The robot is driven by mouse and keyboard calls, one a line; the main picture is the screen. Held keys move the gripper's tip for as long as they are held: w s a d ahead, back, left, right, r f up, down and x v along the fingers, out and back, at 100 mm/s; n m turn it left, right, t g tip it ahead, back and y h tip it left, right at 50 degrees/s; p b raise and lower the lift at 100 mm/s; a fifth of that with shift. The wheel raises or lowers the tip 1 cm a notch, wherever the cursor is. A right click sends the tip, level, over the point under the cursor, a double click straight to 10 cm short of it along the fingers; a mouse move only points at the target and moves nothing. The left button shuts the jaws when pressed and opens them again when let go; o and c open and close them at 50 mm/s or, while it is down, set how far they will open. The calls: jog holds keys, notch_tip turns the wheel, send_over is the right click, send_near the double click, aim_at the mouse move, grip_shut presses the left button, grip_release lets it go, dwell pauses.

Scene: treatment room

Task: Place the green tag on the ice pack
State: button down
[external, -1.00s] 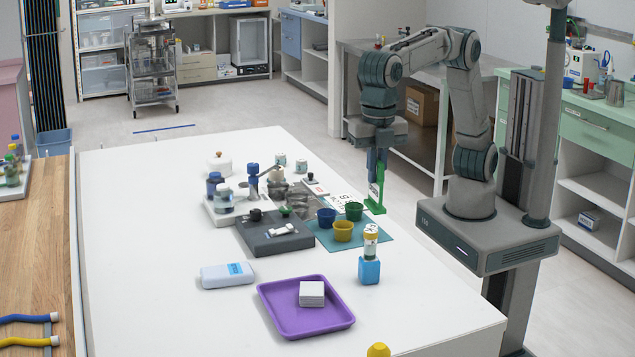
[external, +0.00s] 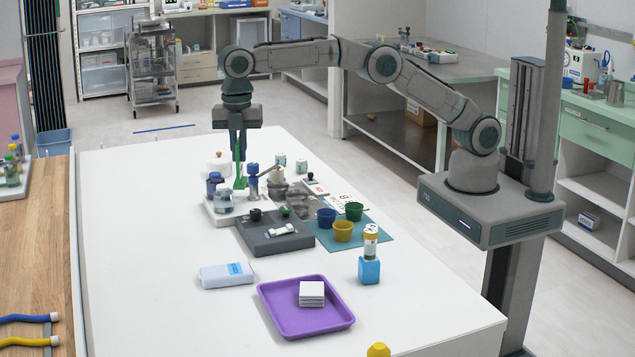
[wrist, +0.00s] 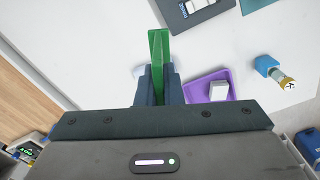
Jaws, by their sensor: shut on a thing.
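In the wrist view the green tag (wrist: 160,50) sticks out between the fingers (wrist: 158,85). A flat white pack with a blue label, which looks like the ice pack (external: 227,275), lies on the table left of the purple tray. The tag is apart from it, farther back. In the wrist view the pack is mostly hidden behind the fingers.
A purple tray (external: 272,297) holds white square pieces. Jars on a white stand (external: 222,216), a dark grey block (external: 270,245) and cups on a teal mat (external: 375,238) crowd the table behind. The near left table is clear.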

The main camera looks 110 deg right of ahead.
aim_at(241, 182)
jog(key=shift+s+a+f, duration=0.1)
jog(key=shift+a+f, duration=0.2)
jog(key=shift+f, duration=0.6)
notch_tip(241, 182, down, 2)
jog(key=shift+a+f, duration=0.25)
jog(key=shift+f, duration=0.05)
jog(key=shift+w+a+f+p, duration=0.75)
jog(key=shift+a+f+p, duration=0.2)
jog(key=shift+a+f, duration=0.8)
jog(key=shift+w+a+f+p, duration=0.8)
jog(key=shift+a+f+p, duration=0.15)
jog(key=shift+a+f, duration=0.8)
jog(key=shift+w+a+f+p, duration=0.75)
jog(key=shift+a+f+p, duration=0.2)
jog(key=shift+a+f, duration=0.8)
jog(key=shift+d+f, duration=0.15)
jog(key=shift+f, duration=0.15)
jog(key=c, duration=1.6)
grip_release()
jog(key=shift+o, duration=0.2)
